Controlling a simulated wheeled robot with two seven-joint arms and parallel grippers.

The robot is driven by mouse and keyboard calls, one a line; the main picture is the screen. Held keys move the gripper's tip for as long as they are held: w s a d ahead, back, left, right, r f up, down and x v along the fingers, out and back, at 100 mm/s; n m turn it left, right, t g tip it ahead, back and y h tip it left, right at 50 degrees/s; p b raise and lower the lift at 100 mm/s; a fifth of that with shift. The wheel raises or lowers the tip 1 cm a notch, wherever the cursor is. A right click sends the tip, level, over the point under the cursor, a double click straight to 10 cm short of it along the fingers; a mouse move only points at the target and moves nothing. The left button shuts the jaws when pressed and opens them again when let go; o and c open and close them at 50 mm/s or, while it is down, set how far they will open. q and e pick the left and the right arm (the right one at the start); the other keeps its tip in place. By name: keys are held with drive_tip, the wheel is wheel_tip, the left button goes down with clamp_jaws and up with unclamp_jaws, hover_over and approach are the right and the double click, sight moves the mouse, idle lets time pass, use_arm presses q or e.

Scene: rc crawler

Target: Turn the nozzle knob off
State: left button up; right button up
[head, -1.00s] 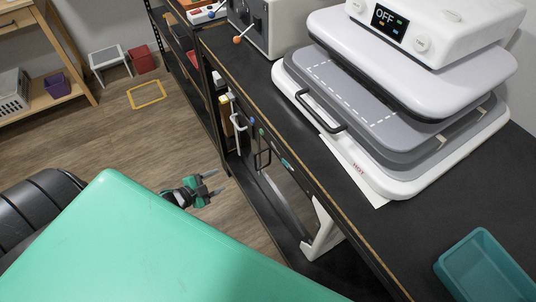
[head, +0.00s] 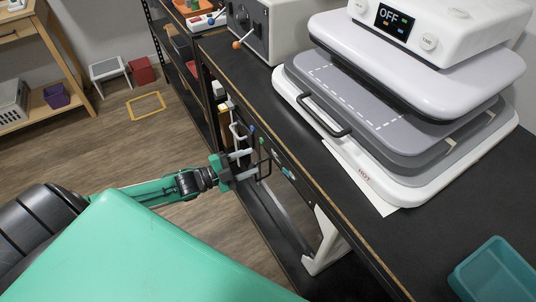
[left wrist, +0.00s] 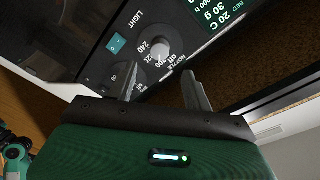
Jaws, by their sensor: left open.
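In the left wrist view a dark control panel carries a round grey knob (left wrist: 160,47) with "off", "220" and "240" printed around it. In the head view the left gripper (head: 255,163) is at the bench's front, beside a black handle (head: 265,163).
A heat press (head: 400,110) whose display reads OFF stands on the black bench (head: 300,140). A teal tray (head: 495,270) lies at the bench's right. A light switch (left wrist: 117,43) is beside the knob.

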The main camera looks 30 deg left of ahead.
sight(274, 153)
use_arm(q)
drive_tip(key=x, duration=0.7)
drive_tip(key=shift+w+d, duration=0.1)
drive_tip(key=shift+w, duration=0.05)
drive_tip(key=c, duration=1)
